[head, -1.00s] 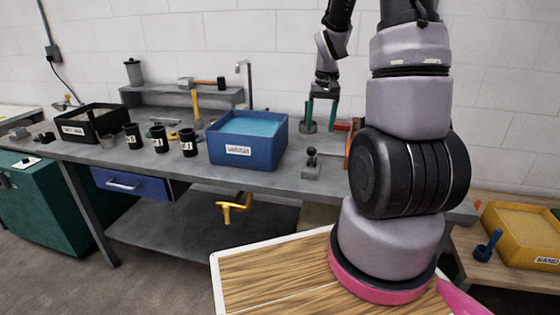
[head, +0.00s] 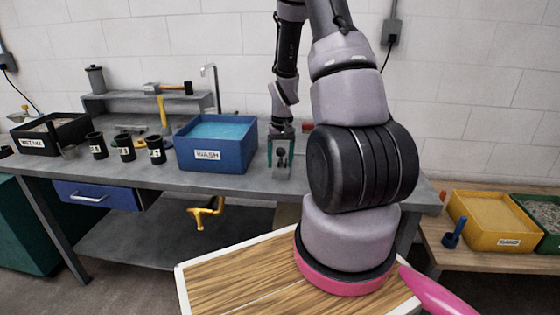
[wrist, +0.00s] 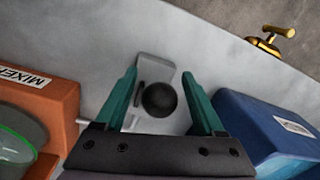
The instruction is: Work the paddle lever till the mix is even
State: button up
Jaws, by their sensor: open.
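The paddle lever's round black knob (wrist: 160,99) stands on a light grey plate (wrist: 158,68) in the wrist view. My gripper (wrist: 159,76) is open, with one green finger on each side of the knob and visible gaps between. In the head view my gripper (head: 280,160) points down over the lever on the bench. The orange mixer (wrist: 38,108), labelled MIXER, is at the left in the wrist view, with part of a clear, green-rimmed bowl (wrist: 18,148). The mix inside cannot be made out. My arm hides most of the mixer's area in the head view.
The blue WASH tub (head: 216,155) stands close to the left of my gripper, and on the right in the wrist view (wrist: 262,128). Several black cups (head: 124,147) stand farther left. A yellow valve (head: 206,212) hangs below the bench edge. A yellow SAND bin (head: 490,222) is at the right.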

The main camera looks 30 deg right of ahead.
grip_shut()
dwell(1.5)
